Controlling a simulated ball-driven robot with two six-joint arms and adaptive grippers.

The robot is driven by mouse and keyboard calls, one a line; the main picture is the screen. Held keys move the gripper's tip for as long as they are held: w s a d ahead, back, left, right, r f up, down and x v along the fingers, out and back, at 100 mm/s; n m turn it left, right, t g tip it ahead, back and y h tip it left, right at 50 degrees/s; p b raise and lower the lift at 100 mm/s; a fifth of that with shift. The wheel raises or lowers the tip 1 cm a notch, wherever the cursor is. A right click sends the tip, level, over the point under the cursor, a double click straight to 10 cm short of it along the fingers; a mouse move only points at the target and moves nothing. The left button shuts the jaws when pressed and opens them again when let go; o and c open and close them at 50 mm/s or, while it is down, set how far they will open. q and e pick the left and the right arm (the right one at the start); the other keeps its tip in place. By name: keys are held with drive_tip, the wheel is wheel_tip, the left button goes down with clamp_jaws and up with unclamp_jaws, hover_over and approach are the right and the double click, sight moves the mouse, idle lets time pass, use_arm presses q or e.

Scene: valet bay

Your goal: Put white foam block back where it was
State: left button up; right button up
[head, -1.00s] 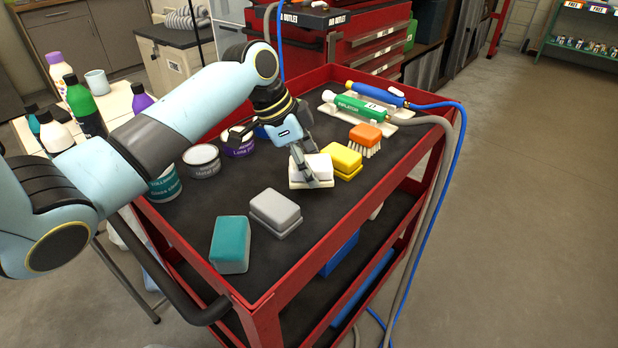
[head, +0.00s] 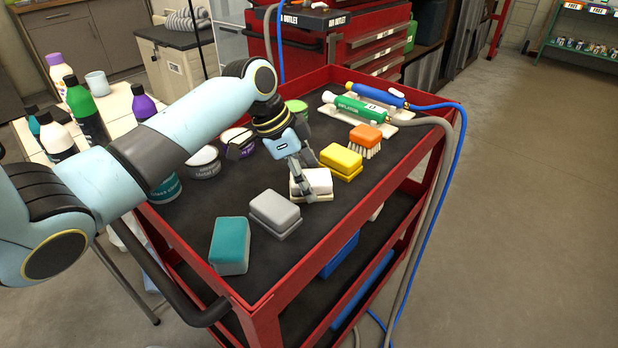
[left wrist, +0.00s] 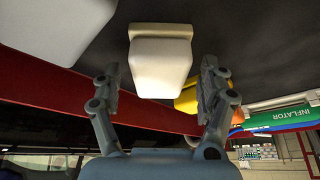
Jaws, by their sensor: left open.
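The white foam block (head: 319,180) sits on the dark top of the red cart, in the row between the grey block (head: 275,209) and the yellow block (head: 342,158). It has a cream layer along its underside. My left gripper (head: 304,186) is at the block from above and partly covers its left side in the head view. In the left wrist view the white block (left wrist: 160,66) lies between the two spread fingers, with gaps on both sides. The left gripper is open. My right gripper is not in view.
A teal block (head: 231,243) is at the near end of the row, and an orange brush (head: 366,136) is beyond the yellow block. A green inflator (head: 360,108) lies at the far right. Several tins, including a purple-labelled one (head: 236,140), stand left. The cart has a raised red rim (head: 330,242).

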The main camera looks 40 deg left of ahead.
use_arm(q)
drive_tip(key=p+v, duration=0.1)
drive_tip(key=v, duration=1)
